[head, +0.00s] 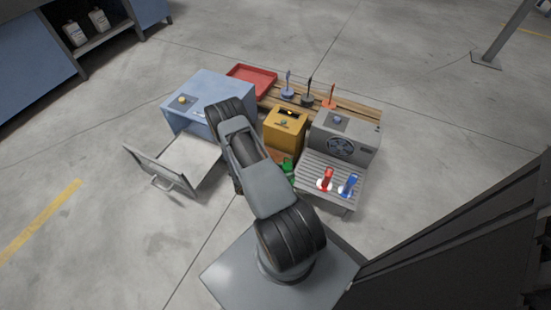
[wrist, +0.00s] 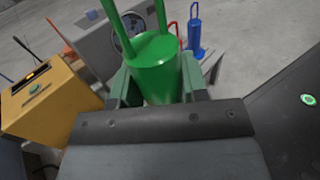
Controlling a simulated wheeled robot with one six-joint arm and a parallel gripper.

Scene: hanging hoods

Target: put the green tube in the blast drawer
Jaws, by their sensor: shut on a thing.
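The green tube (wrist: 155,68) stands between the two fingers of my gripper (wrist: 158,88) in the wrist view, with its handle loop rising from the top. My gripper is shut on it. In the head view a little of the green tube (head: 287,166) shows beside my arm, in front of the yellow box; my arm hides my gripper there. A pulled-out drawer (head: 190,158) extends from the blue box (head: 215,95) on the left, its front panel and handle facing the lower left. Its visible floor is bare. I see no label naming it the blast drawer.
A grey box with a fan (head: 345,138) stands right, with a red tube (head: 325,179) and a blue tube (head: 348,186) on its slatted shelf. A yellow box (head: 285,127) stands between. A red tray (head: 251,79) and several upright hooks are behind. Floor left of the drawer is clear.

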